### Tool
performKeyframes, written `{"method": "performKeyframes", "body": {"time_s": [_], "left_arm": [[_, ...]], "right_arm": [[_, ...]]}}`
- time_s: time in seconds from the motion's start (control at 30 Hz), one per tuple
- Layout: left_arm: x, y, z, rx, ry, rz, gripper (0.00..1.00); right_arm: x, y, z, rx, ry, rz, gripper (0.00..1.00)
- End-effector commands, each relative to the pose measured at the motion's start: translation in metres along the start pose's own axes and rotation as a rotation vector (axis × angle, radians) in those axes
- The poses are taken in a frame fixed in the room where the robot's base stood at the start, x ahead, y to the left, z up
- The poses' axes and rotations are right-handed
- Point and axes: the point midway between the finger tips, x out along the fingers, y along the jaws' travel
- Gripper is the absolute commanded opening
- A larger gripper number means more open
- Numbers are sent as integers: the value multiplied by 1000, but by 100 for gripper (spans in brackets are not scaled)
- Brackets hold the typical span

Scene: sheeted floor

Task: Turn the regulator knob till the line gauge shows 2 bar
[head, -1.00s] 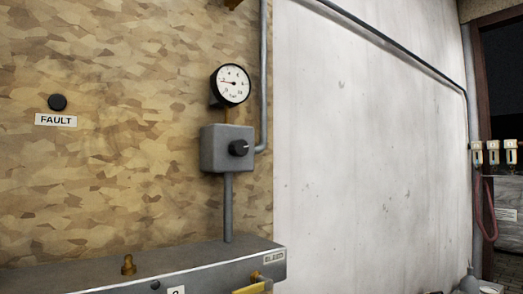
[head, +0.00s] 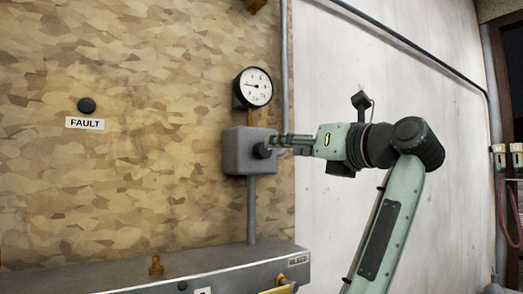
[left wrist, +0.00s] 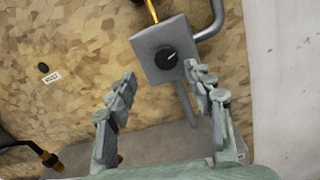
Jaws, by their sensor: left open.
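The regulator is a grey box (head: 240,152) on the camouflage-patterned wall, with a dark round knob (head: 262,151) on its front. In the left wrist view the knob (left wrist: 166,58) shows a light pointer line aimed up and right. The round white line gauge (head: 255,87) sits above the box; its needle points left and slightly up, and its figures are too small to read. My left gripper (head: 286,141) reaches in from the right, fingertips close to the knob. In the left wrist view its fingers (left wrist: 160,76) are spread, with the knob showing between and beyond them. Contact cannot be told.
A black button (head: 87,105) sits above a FAULT label (head: 85,124) at left. A grey pipe (head: 252,210) drops from the box.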

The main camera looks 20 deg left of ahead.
Motion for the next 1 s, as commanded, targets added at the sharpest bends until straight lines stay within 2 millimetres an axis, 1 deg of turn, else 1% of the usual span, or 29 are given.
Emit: {"method": "performKeyframes", "body": {"time_s": [0.03, 0.07, 0.17, 0.27, 0.5, 0.63, 0.77, 0.97, 1.0], "left_arm": [[-7, -3, 2, -12, 29, -25, 53], [-9, -4, 2, -16, 42, -34, 53], [-6, -6, 0, -20, 63, -49, 53], [8, -6, -1, -19, 65, -49, 53], [46, -8, -3, -19, 63, -46, 53], [60, -8, -4, -19, 61, -47, 53], [66, -9, -5, -19, 61, -47, 53], [66, -9, -5, -19, 60, -46, 53], [66, -9, -5, -19, 60, -46, 51]], "right_arm": [[0, 0, 4, -8, -10, 4, 53], [-1, 1, 6, -11, -13, 6, 53], [0, 1, 8, -16, -19, 7, 53], [1, 0, 8, -15, -21, 6, 53], [8, -1, 9, -14, -22, 2, 53], [11, -2, 10, -14, -24, 0, 53], [13, -2, 10, -14, -24, -1, 53], [13, -2, 10, -14, -24, -1, 53], [13, -2, 10, -14, -24, -1, 53]]}}
